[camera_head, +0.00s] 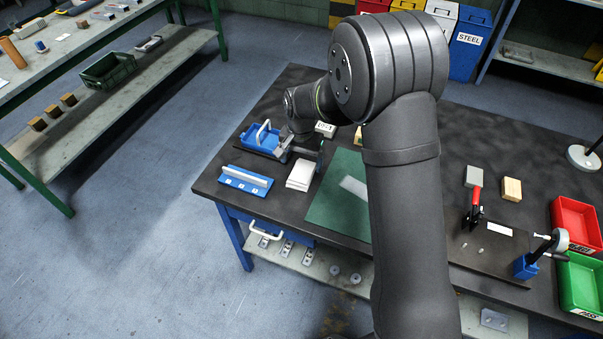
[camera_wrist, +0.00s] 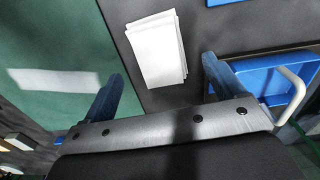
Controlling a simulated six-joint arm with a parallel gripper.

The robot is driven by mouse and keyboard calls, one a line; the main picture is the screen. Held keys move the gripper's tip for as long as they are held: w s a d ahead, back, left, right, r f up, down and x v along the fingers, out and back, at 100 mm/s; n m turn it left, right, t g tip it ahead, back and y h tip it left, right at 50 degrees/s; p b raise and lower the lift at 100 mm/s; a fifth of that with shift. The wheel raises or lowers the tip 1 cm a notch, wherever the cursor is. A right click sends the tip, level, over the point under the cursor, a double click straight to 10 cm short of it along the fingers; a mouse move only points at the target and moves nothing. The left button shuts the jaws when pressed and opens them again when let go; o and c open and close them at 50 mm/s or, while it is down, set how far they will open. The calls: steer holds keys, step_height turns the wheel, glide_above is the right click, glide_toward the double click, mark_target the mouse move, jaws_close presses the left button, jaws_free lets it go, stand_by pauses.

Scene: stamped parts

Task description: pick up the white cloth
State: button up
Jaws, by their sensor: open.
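The white cloth (camera_head: 300,174) looks like a flat folded stack on the dark table, between the green mat and a blue rack. In the wrist view the cloth (camera_wrist: 157,50) lies just beyond my fingertips, near the middle of the gap between them. My gripper (camera_head: 301,154) is above the table at the far end of the cloth. In the wrist view the two fingers of my gripper (camera_wrist: 160,85) are spread wide with nothing between them. The exact height above the table is hard to tell.
A blue tray with a white handle (camera_head: 259,142) stands close to my gripper, at its left. The blue rack (camera_head: 245,181) lies left of the cloth. The green mat (camera_head: 325,209) at right carries a pale flat plate (camera_head: 354,187). Red (camera_head: 577,222) and green bins (camera_head: 580,283) stand far right.

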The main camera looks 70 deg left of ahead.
mark_target(301, 171)
step_height(301, 171, down, 5)
steer(key=shift+w+a+f, duration=0.1)
steer(key=shift+a, duration=0.05)
steer(key=shift+c, duration=0.5)
steer(key=c, duration=1)
